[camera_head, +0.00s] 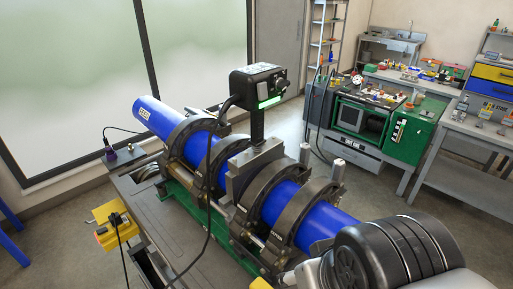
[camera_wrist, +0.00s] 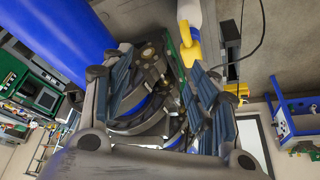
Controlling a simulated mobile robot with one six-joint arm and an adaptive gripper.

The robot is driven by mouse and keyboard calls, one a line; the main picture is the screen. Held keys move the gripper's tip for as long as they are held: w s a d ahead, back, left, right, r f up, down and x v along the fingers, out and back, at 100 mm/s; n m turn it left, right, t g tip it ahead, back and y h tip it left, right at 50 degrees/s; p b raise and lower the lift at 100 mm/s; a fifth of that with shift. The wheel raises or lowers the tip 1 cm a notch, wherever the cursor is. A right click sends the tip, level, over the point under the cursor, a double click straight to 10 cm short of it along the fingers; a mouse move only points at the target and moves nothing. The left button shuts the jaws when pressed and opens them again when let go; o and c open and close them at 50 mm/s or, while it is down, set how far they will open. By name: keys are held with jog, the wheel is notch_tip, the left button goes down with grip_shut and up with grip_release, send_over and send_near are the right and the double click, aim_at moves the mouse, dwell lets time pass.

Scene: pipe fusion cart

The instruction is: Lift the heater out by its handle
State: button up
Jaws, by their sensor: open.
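The heater (camera_head: 258,87) stands between the two blue pipe ends in the head view. Its black control box with a green-lit strip is on top of a dark upright. Its lower part goes down between the clamps, where the plate is partly hidden. I cannot tell the handle apart from the box and upright. My gripper (camera_wrist: 162,100) is open in the wrist view, its two ribbed fingers apart with nothing held. Clamp rings and machine parts show beyond the fingers. I cannot make out the heater in the wrist view. In the head view only my arm shows, at lower right.
A blue pipe (camera_head: 158,117) runs through dark clamp rings (camera_head: 195,140) on the cart; it also fills the upper left of the wrist view (camera_wrist: 60,30). A black cable (camera_head: 209,200) hangs from the heater box across the clamps. Benches stand at the back right.

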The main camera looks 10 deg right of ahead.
jog(key=shift+w, duration=0.1)
jog(key=w+d+r+t+h+p, duration=0.1)
jog(key=w+d+r+t, duration=0.1)
jog(key=w+d+r, duration=0.3)
jog(key=w+d+t+h, duration=0.2)
jog(key=w+d, duration=0.1)
jog(key=w, duration=0.5)
jog(key=n+t+y+p, duration=0.4)
jog(key=n+t+y, duration=0.25)
jog(key=y, duration=0.65)
send_near(261, 116)
jog(key=b+x, duration=0.1)
jog(key=x, duration=0.5)
jog(key=shift+s+a, duration=0.1)
jog(key=shift+a, duration=0.2)
jog(key=x, duration=0.2)
jog(key=b+x, duration=0.1)
jog(key=x, duration=0.2)
jog(key=shift+w+d+f, duration=0.1)
jog(key=shift+w+d, duration=0.1)
jog(key=shift+w, duration=0.15)
